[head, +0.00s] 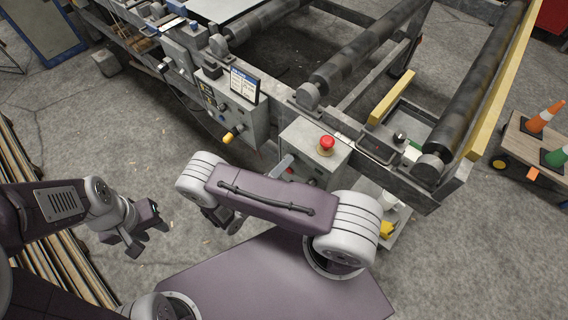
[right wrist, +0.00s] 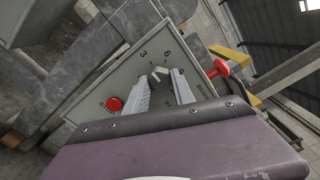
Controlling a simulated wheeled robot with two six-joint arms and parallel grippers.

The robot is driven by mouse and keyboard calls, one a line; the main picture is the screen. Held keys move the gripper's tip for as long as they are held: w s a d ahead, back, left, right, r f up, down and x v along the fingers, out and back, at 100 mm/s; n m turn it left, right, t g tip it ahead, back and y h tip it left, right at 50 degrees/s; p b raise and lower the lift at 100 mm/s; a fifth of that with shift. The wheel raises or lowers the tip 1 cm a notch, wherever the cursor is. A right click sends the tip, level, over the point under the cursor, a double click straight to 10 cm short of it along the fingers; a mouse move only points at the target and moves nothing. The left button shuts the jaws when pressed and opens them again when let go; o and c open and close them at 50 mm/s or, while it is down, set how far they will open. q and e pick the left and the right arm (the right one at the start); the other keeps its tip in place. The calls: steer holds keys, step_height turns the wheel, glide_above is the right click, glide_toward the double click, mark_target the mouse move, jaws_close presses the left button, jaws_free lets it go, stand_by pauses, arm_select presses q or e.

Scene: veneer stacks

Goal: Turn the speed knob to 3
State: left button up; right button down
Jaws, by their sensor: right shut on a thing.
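In the head view, my right arm hides most of this gripper and the knob. My left gripper (head: 150,242) is open and empty above the floor.
A red button (right wrist: 114,104) sits on the same panel. A red mushroom button (head: 326,143) tops the grey control box. Another control box with a yellow-orange knob (head: 229,137) stands to its left. Rollers (head: 365,55) lie behind. A cart with cones (head: 535,145) stands at right.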

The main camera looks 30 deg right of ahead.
steer(key=c, duration=1.1)
jaws_free()
steer(key=shift+o, duration=0.2)
steer(key=v, duration=0.9)
steer(key=shift+b, duration=0.4)
